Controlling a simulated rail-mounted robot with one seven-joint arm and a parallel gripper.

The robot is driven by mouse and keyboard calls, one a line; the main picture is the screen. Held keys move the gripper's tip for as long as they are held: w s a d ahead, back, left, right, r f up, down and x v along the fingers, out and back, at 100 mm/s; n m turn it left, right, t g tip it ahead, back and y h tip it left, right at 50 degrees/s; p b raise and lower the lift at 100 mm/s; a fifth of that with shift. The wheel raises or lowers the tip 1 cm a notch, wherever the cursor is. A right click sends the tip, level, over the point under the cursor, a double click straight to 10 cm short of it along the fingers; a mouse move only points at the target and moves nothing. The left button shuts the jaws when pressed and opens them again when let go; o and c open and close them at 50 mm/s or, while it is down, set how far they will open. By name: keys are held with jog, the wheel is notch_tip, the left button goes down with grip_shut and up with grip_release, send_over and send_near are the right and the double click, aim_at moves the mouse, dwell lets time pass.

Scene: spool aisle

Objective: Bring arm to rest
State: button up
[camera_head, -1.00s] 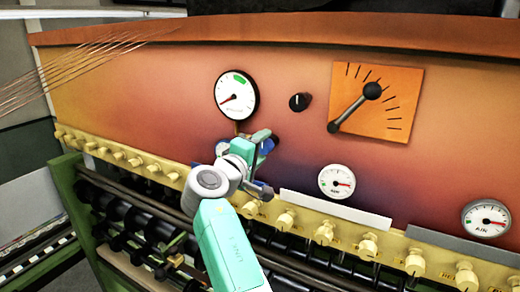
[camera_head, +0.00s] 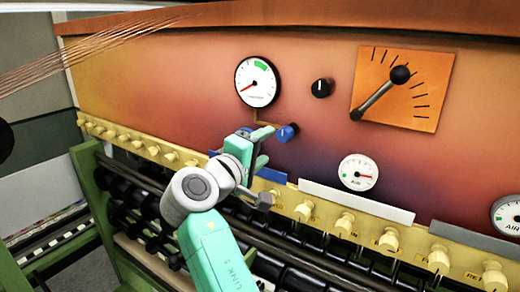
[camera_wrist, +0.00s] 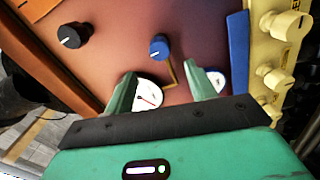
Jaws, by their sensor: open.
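My gripper (camera_head: 266,146) is green and open, with nothing between its fingers. In the head view it is in front of the orange-red panel (camera_head: 190,95), just left of a blue knob (camera_head: 287,132). In the wrist view both fingers of my gripper (camera_wrist: 163,88) show, spread apart. There the blue knob (camera_wrist: 159,46) shows beyond the fingers, apart from them. My arm reaches up from the bottom of the head view, bent at the wrist.
A dial gauge (camera_head: 257,80), a black knob (camera_head: 321,87) and an orange lever plate (camera_head: 440,80) are on the panel. Yellow knobs line a ledge (camera_head: 285,195) below, above black rollers (camera_head: 140,195). Copper-coloured wires (camera_head: 110,45) cross at upper left.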

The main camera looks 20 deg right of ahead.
jog(key=s+a+r+m+t+y, duration=0.25)
jog(key=s+a+t+y, duration=0.55)
jog(key=a, duration=0.6)
jog(key=s+a+r+m+t+y, duration=0.1)
jog(key=s+r+m+t+y, duration=0.1)
jog(key=s, duration=0.9)
jog(key=s+a+r+m+t+y, duration=0.1)
jog(key=s+r+t+y, duration=0.2)
jog(key=s, duration=0.9)
notch_tip(320, 180, up, 3)
jog(key=shift+s+a+m+y, duration=0.25)
jog(key=shift+m+y, duration=0.1)
jog(key=shift+y, duration=0.15)
